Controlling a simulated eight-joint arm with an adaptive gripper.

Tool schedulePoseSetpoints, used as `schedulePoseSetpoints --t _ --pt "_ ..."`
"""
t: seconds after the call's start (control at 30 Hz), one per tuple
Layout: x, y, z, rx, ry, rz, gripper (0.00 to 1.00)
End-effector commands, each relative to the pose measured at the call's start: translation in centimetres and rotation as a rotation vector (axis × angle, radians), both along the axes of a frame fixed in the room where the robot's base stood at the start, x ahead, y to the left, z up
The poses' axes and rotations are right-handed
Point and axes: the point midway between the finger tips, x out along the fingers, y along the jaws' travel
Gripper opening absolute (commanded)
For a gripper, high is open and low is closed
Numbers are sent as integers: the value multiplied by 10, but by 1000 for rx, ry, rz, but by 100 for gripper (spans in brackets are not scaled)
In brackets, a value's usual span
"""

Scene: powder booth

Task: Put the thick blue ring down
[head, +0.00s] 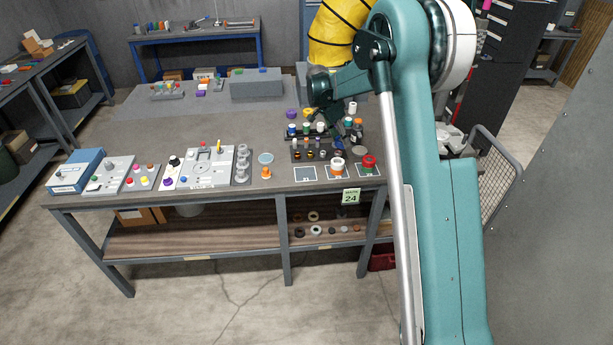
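My gripper (341,142) reaches down over the racks of small parts near the right front of the workbench. Its fingers are dark and small, and I cannot tell whether they are open or shut. A small dark blue piece (338,153), perhaps the thick blue ring, shows right at or below the fingertips. I cannot tell whether it is held or what it touches.
A control panel (205,168) stands left.

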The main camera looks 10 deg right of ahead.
Motion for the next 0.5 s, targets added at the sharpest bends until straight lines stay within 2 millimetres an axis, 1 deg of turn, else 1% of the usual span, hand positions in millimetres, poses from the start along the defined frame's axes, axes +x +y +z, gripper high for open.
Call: schedulePoseSetpoints --t 0.03,0.2,0.3,0.4,0.5 --pt "0 20 -6 0 0 5 19" --pt "-4 76 -17 -1 0 2 19" --pt "-7 104 -22 -1 -1 1 19" --pt "-11 126 -26 -2 0 -1 19" --pt "-13 141 -29 -3 -1 -2 19"
